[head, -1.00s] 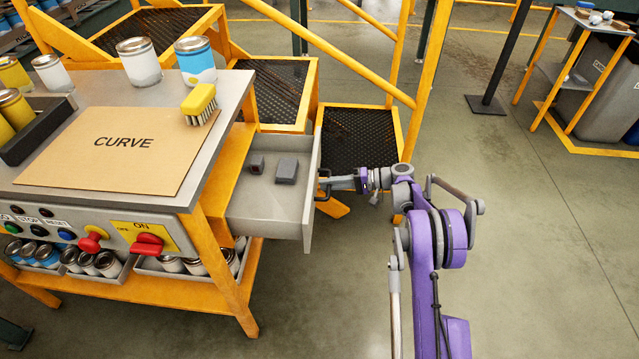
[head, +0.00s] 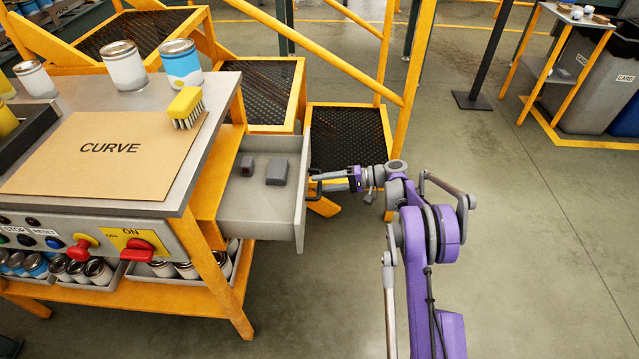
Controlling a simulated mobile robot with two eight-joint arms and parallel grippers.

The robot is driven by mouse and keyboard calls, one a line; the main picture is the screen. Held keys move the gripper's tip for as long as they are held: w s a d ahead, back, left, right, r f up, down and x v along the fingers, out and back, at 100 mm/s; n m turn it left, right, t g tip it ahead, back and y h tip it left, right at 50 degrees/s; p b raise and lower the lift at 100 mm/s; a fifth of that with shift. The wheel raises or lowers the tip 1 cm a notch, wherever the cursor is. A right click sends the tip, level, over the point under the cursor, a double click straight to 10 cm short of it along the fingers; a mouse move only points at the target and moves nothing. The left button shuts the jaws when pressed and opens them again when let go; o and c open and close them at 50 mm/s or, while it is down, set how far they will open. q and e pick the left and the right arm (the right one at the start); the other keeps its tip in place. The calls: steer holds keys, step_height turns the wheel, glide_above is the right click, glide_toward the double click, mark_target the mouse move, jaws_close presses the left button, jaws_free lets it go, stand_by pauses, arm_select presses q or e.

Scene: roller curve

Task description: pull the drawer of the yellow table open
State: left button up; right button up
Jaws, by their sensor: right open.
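The yellow table (head: 205,235) stands at the left with a grey top. Its grey drawer (head: 262,215) is pulled out from the right side and shows two small dark blocks (head: 277,172) inside. A dark handle (head: 313,186) is on the drawer's outer front. My purple right arm comes up from the bottom right. My right gripper (head: 324,181) is at the handle, with its jaws open around or beside it; the small view does not show which. My left gripper is not in the view.
A brown CURVE board (head: 108,150), a yellow brush (head: 186,107) and cans (head: 123,66) are on the tabletop. Yellow steps with black treads (head: 345,135) stand behind the drawer. The floor (head: 540,250) at the right is clear.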

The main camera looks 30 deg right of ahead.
steer(key=p+v, duration=0.1)
steer(key=v, duration=0.9)
